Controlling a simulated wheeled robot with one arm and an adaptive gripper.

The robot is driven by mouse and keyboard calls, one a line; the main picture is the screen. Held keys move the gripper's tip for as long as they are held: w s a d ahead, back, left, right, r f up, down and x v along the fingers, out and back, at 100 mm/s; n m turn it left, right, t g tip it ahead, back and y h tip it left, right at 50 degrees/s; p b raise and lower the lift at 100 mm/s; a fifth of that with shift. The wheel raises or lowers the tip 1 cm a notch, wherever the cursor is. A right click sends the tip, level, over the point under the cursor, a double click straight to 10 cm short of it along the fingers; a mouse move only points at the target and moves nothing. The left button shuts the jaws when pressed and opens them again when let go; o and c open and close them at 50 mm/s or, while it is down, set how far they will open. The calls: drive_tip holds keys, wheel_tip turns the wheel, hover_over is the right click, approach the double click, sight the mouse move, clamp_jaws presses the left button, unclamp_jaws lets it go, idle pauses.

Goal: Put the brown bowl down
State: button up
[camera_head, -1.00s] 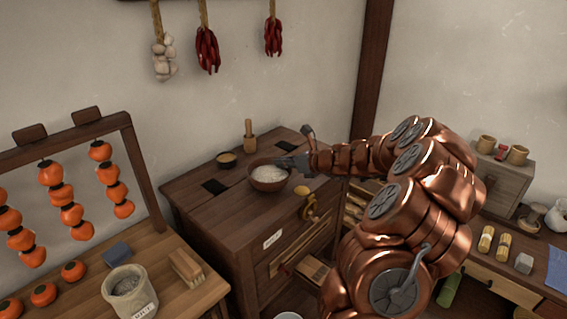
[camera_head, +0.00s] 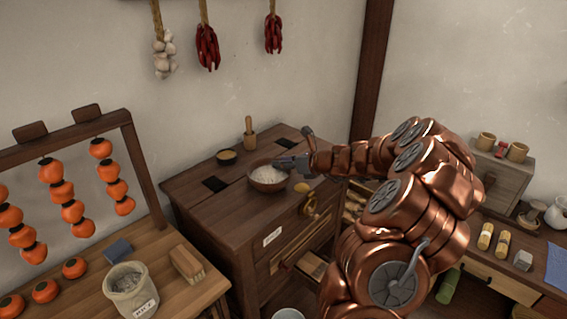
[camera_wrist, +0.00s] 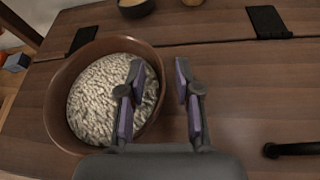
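The brown bowl (camera_head: 268,186), filled with pale grain (camera_head: 269,174), stands upright on the dark wooden cabinet top (camera_head: 215,208). In the wrist view the bowl (camera_wrist: 60,120) fills the left side, with its grain (camera_wrist: 100,100) level inside. My gripper (camera_head: 290,163) is at the bowl's right side. In the wrist view my gripper (camera_wrist: 158,85) has its fingers apart, one over the inside of the bowl and one outside, with the rim between them. Gaps show between the rim and the fingers. The bowl's underside is hidden.
A small bowl (camera_head: 227,157) and a wooden pestle (camera_head: 249,134) stand behind the brown bowl. Dark square insets mark the cabinet top. A drawer below stands partly open (camera_head: 312,266). Free top lies left and front of the bowl.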

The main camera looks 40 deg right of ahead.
drive_tip(key=shift+r, duration=0.2)
drive_tip(key=b+v, duration=0.3)
drive_tip(key=v, duration=0.9)
drive_tip(key=a+n+g+y, duration=0.3)
drive_tip(key=a+n, duration=0.4)
drive_tip(key=a, duration=0.7)
drive_tip(key=s+a+f+n+g, duration=0.1)
drive_tip(key=s+a+n+g, duration=0.3)
drive_tip(key=s+a+n, duration=0.45)
drive_tip(key=s+a+f+n+g, duration=0.2)
drive_tip(key=s+a+n+g, duration=0.3)
drive_tip(key=a, duration=0.7)
drive_tip(key=s+d+f+n+g+h, duration=0.1)
drive_tip(key=s+n+h, duration=0.2)
drive_tip(key=s+n, duration=0.3)
drive_tip(key=s+d+f+n+g+h, duration=0.1)
drive_tip(key=s+d+n+h, duration=0.1)
drive_tip(key=s+n+h, duration=0.2)
drive_tip(key=s+n, duration=0.3)
drive_tip(key=s, duration=0.5)
drive_tip(key=shift+f+g, duration=0.4)
